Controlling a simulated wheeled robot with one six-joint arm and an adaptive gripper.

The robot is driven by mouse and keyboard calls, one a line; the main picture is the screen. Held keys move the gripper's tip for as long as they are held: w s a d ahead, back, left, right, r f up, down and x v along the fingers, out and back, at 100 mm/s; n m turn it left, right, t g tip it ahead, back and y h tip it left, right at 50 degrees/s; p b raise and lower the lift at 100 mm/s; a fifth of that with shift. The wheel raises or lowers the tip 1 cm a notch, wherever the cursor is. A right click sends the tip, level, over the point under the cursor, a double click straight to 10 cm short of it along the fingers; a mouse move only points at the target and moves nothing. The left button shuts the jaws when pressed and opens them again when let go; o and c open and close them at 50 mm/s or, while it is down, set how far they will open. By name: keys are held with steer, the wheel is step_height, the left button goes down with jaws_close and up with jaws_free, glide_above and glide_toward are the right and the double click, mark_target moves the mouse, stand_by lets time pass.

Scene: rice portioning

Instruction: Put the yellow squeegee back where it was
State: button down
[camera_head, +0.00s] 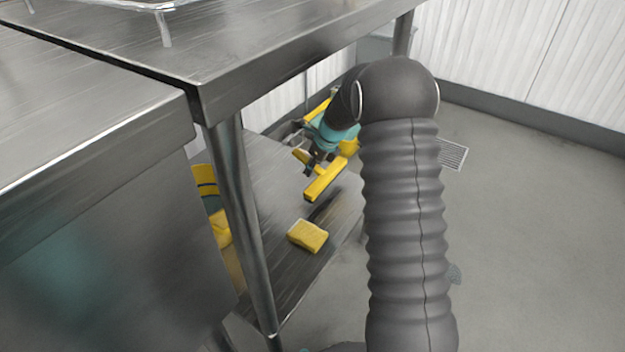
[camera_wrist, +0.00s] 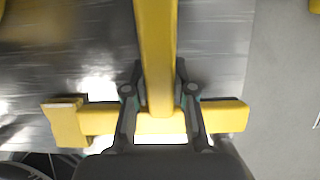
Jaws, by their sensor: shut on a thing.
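The yellow squeegee (camera_wrist: 155,45) is between the fingers of my gripper (camera_wrist: 159,68) in the wrist view. Its long bar runs up the picture between the two fingers, and a yellow crosspiece (camera_wrist: 225,116) spans behind them. My gripper is shut on the bar. In the head view my gripper (camera_head: 315,161) is under the steel table, above the lower shelf, and a yellow bar of the squeegee (camera_head: 325,179) shows beside it. My arm hides part of this area. I cannot tell whether the squeegee touches the shelf.
A yellow block (camera_head: 308,236) lies on the lower steel shelf (camera_head: 283,275). More yellow items (camera_head: 206,180) stand at left behind the table leg (camera_head: 238,220). The tabletop (camera_head: 230,45) overhangs the shelf. Open floor (camera_head: 540,240) lies to the right.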

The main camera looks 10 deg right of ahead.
steer(key=shift+a+f+b, duration=0.1)
steer(key=shift+f+b, duration=0.35)
steer(key=shift+f, duration=1.85)
steer(key=shift+f, duration=0.1)
steer(key=c, duration=1)
jaws_free()
steer(key=shift+o, duration=0.2)
steer(key=p+v, duration=0.2)
steer(key=v, duration=1)
